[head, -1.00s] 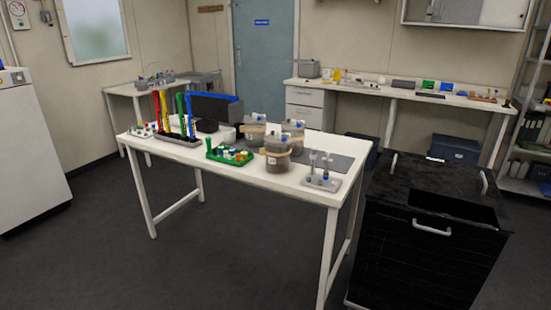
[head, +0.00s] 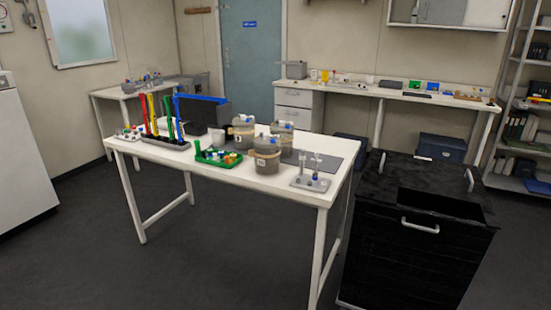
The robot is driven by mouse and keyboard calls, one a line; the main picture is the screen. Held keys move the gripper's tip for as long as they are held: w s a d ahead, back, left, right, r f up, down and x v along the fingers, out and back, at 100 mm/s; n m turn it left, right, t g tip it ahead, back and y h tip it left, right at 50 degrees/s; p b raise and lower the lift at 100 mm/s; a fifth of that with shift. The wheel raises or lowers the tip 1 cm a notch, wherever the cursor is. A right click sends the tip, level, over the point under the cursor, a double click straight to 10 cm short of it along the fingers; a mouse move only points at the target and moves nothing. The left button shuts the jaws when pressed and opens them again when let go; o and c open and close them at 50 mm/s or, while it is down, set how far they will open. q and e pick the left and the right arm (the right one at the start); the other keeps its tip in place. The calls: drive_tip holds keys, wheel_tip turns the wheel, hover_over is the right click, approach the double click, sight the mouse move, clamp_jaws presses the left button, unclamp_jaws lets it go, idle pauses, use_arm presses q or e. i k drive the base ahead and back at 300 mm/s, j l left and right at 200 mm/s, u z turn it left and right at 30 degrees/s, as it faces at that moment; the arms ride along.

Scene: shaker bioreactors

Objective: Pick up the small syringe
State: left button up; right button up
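On the right end of the white table (head: 230,183) stands a grey holder (head: 303,184). Two slim upright pieces (head: 316,166) with clear upper parts and some blue stand in it. They look like syringes, but they are too small in the picture to tell for sure, or to tell which is the smaller. Neither of my grippers shows in the head view.
Three lidded jars (head: 267,160) stand left of the holder, beside a green tray (head: 217,159) of small items. A rack of coloured tools (head: 165,143) is farther left. A black cabinet (head: 415,240) stands right of the table. The floor (head: 215,265) in front is clear.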

sight(316, 163)
drive_tip(key=i+j+z, duration=0.35)
drive_tip(key=i+j, duration=0.2)
drive_tip(key=i, duration=0.3)
drive_tip(key=i+j+z, duration=0.3)
drive_tip(key=i+j, duration=0.45)
drive_tip(key=i+j+z, duration=0.35)
drive_tip(key=i+j, duration=0.3)
drive_tip(key=j, duration=0.25)
drive_tip(key=l, duration=0.35)
drive_tip(key=z, duration=0.05)
